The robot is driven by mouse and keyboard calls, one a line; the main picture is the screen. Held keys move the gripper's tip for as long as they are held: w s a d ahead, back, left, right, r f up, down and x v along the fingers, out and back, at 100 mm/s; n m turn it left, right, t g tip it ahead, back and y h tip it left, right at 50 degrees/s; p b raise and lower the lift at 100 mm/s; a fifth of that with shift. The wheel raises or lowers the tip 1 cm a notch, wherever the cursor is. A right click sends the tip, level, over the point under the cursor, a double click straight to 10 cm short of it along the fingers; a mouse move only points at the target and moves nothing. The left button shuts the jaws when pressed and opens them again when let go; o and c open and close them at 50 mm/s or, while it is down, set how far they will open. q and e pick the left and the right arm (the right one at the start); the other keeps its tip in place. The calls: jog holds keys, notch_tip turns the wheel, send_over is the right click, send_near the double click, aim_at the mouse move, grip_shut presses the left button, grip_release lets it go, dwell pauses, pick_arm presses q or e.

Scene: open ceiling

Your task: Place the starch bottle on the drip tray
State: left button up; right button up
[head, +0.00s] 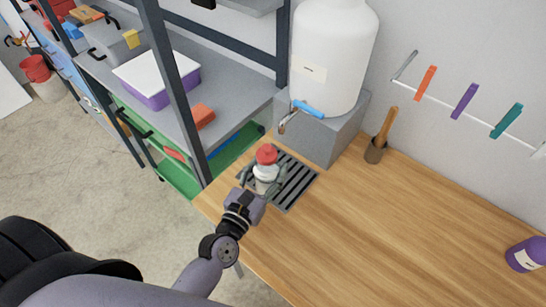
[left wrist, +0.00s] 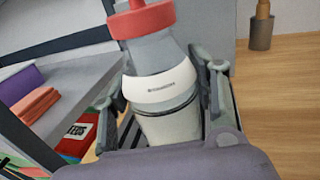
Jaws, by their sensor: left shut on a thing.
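The starch bottle (head: 265,171) has a red cap, a greyish body and a white label band. It stands about upright over the drip tray (head: 297,187), a dark slatted tray set on the wooden counter. My left gripper (head: 263,183) is shut on the bottle's lower body. In the left wrist view the bottle (left wrist: 162,85) sits between the two fingers, its label facing the camera. The gripper hides the bottle's base, so I cannot tell whether it touches the tray. My right gripper is not in view.
A white water tank (head: 333,60) with a blue-handled tap (head: 307,109) stands on a grey block behind the tray. A shelf post (head: 174,88) rises close to the left. A brush holder (head: 375,151) and purple bottle (head: 525,255) stand right. The counter (head: 390,230) is mostly clear.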

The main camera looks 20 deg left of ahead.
pick_arm(q)
jog(key=w, duration=0.2)
jog(key=shift+w+d+r, duration=0.15)
jog(key=shift+w, duration=0.25)
jog(key=shift+w+f, duration=0.3)
jog(key=shift+w, duration=0.05)
jog(key=shift+r, duration=0.1)
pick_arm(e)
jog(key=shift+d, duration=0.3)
pick_arm(q)
jog(key=shift+s, duration=0.1)
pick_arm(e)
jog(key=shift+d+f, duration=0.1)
pick_arm(q)
jog(key=shift+f+b, duration=0.2)
jog(key=shift+b, duration=0.15)
jog(key=o, duration=1.4)
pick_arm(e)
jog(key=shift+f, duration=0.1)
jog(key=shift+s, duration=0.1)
